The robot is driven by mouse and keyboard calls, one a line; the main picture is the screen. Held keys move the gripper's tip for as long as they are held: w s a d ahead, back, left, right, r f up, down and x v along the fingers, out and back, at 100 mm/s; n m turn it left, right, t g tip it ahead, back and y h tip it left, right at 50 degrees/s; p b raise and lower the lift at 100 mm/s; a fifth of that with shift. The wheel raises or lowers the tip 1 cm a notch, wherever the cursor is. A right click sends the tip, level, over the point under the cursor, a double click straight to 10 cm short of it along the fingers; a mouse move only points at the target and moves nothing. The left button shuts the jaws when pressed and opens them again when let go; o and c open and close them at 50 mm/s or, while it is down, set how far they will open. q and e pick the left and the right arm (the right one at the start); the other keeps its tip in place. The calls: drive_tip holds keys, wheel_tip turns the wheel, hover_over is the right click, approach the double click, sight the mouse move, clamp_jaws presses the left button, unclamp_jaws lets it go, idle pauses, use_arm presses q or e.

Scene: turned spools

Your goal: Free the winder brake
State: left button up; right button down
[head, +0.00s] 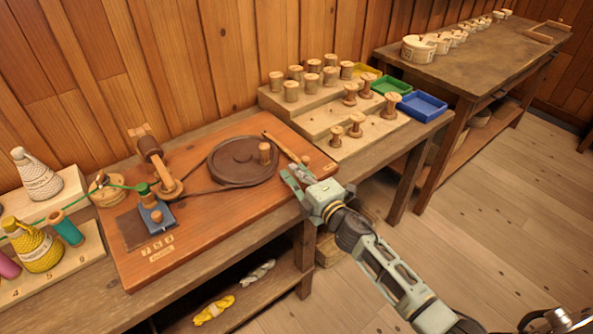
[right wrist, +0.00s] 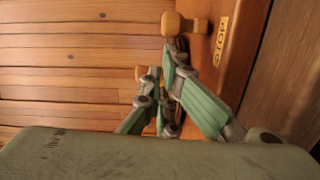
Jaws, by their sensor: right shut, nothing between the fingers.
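The winder is a reddish wooden board (head: 200,240) on the bench, with a dark round wheel (head: 235,165) that has a wooden peg (head: 264,153). A slim wooden brake lever (head: 280,145) lies at the wheel's far right side. Its end runs toward my right gripper (head: 291,174), which is at the board's right edge. The right gripper is shut and empty. In the right wrist view its fingertips (right wrist: 168,72) are close to a wooden knob (right wrist: 183,24) beside a STOP label (right wrist: 222,40). I cannot tell whether they touch the knob. My left gripper is not in view.
A stepped rack (head: 310,115) of wooden spools stands behind right, with green (head: 391,86) and blue (head: 422,105) trays. Yarn cones (head: 36,178) stand at left. A spindle arm (head: 150,150) rises from the board. Open floor (head: 480,200) lies at right.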

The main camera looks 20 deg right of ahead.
drive_tip(key=shift+w+d, duration=0.1)
drive_tip(key=shift+d, duration=0.05)
drive_tip(key=w+d+b, duration=0.1)
drive_tip(key=d, duration=0.1)
drive_tip(key=d+n+y+b, duration=0.1)
drive_tip(key=d, duration=0.2)
drive_tip(key=w+d+y+b, duration=0.1)
drive_tip(key=d, duration=0.2)
drive_tip(key=shift+w+d+f+n+g, duration=0.2)
drive_tip(key=shift+w+d+n+g, duration=0.1)
drive_tip(key=shift+w+g, duration=0.1)
drive_tip(key=shift+w+d+r, duration=0.2)
drive_tip(key=shift+d, duration=0.1)
drive_tip(key=shift+s, duration=0.1)
